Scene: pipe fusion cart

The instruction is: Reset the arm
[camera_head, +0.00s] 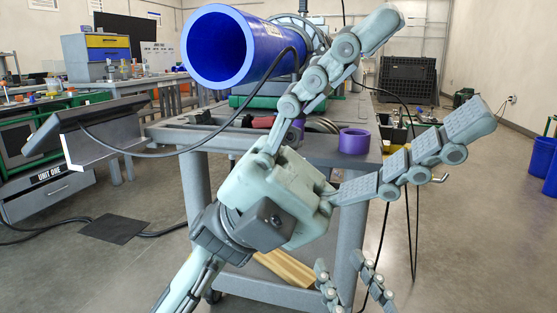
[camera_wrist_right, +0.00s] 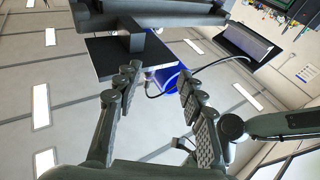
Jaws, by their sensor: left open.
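My left gripper (camera_head: 430,78) is large in the head view, in front of the cart. Its two fingers are spread wide apart, with nothing between them. Its arm comes up from the bottom. My right gripper (camera_head: 342,264) shows only its fingers at the bottom of the head view, below the left one. In the right wrist view its fingertips (camera_wrist_right: 158,80) are apart and hold nothing. The right arm itself is mostly out of the head view.
The grey cart (camera_head: 345,200) stands behind my left gripper, which covers part of it. It carries a large blue pipe (camera_head: 262,50) and a purple ring (camera_head: 354,141). A tilted grey panel (camera_head: 90,132) is at left. Blue bins (camera_head: 545,160) are at right; floor there is clear.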

